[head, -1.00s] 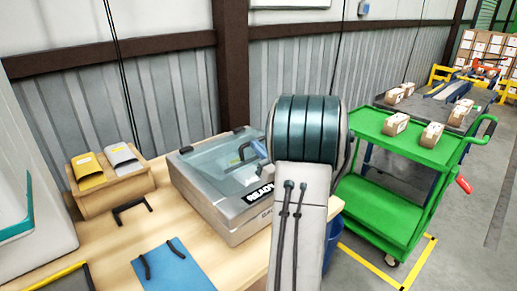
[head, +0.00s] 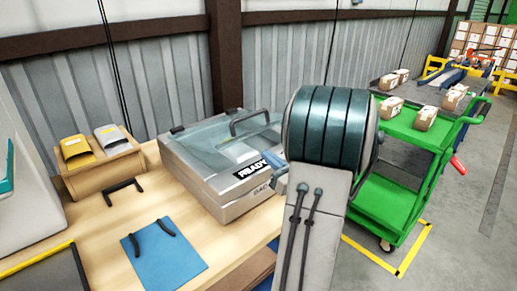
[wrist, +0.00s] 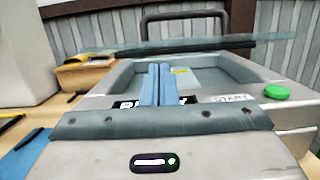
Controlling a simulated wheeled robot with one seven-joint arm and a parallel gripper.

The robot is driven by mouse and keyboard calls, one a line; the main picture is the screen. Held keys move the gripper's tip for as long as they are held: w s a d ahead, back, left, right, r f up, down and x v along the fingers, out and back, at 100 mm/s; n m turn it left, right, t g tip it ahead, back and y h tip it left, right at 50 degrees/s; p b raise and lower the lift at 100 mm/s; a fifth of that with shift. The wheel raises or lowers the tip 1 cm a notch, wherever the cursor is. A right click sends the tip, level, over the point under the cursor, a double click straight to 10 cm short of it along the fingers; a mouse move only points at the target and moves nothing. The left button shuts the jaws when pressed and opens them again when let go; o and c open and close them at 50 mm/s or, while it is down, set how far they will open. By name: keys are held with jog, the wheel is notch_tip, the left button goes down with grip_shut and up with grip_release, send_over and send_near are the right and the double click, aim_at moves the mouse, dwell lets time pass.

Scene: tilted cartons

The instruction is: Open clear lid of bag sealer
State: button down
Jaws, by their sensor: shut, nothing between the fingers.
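The grey bag sealer (head: 232,209) stands on the wooden table, with a READY label on its front. Its clear lid (head: 200,142) has a dark handle (head: 250,121). In the wrist view the lid (wrist: 110,49) shows nearly edge-on above the sealer's rim (wrist: 95,88), apparently raised at the front, with the handle (wrist: 184,17) standing above it. My gripper (head: 279,184) is by the sealer's front right, partly hidden by my arm. In the wrist view its blue fingers (wrist: 160,68) are together and empty, in front of the chamber and below the lid line. Contact cannot be told.
A wooden holder (head: 105,172) with yellow and grey pouches stands left of the sealer. A blue mat (head: 160,268) with dark handles lies in front. A green start button (wrist: 276,92) is on the sealer's right. A green cart (head: 385,208) with cartons stands to the right.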

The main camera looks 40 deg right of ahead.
aim_at(246, 168)
jog(key=s+a+f+g, duration=0.2)
jog(key=s+a+f, duration=0.1)
jog(key=f, duration=0.1)
jog(key=w, duration=0.6)
jog(key=w+a+p, duration=0.1)
jog(key=w, duration=0.2)
jog(key=shift+w+r, duration=0.15)
jog(key=shift+w, duration=0.1)
jog(key=r, duration=0.1)
jog(key=w+r+p, duration=0.1)
jog(key=r, duration=0.1)
jog(key=shift+w, duration=0.15)
jog(key=shift+w+r, duration=0.15)
jog(key=shift+r, duration=0.3)
